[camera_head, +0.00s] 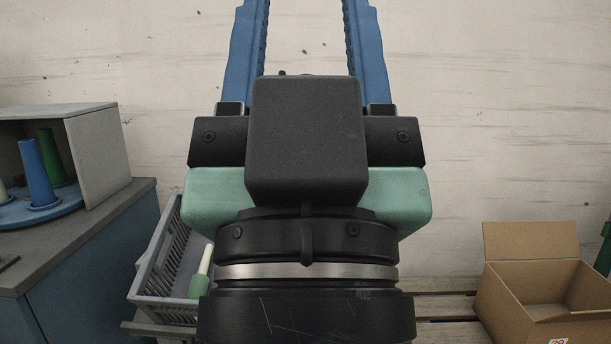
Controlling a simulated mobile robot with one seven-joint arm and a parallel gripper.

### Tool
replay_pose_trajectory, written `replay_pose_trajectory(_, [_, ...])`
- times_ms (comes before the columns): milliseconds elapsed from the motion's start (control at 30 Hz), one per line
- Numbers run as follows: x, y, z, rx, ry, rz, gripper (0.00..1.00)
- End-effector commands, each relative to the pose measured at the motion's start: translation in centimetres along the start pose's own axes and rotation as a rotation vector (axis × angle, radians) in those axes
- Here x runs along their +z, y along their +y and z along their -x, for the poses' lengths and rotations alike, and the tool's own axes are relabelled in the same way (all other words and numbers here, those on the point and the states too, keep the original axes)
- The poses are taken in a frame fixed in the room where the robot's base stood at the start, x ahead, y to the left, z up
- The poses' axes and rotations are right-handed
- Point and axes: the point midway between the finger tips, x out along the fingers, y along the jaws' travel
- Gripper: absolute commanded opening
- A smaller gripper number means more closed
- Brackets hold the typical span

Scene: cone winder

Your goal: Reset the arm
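My gripper (306,14) fills the middle of the head view and points up the picture. Its two blue fingers stand well apart, with only the pale wall showing between them. The fingertips run out of the top of the frame. No object shows between the visible parts of the fingers. The black and green gripper body and the wrist below it hide the middle of the scene.
At left, a blue cone (38,172) and a green cone (52,157) stand on a blue disc in a grey housing (97,150) on a cabinet. A grey crate (163,309) holds a green-and-white item. An open cardboard box (500,300) stands at right.

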Motion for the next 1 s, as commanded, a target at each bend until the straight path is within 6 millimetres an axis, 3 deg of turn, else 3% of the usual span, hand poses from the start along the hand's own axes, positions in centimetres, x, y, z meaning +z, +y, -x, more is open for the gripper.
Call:
replay_pose_trajectory(33, [-2.2,0.0,-2.4,0.000,-0.001,0.000,0.51])
replay_pose_trajectory(600, [-13.9,-0.1,-14.8,-0.002,-0.002,-0.001,0.51])
replay_pose_trajectory(800, [-16.7,-0.1,-17.8,-0.002,-0.002,-0.001,0.51])
replay_pose_trajectory(1000, [-17.5,-0.1,-18.6,-0.002,-0.002,-0.001,0.51])
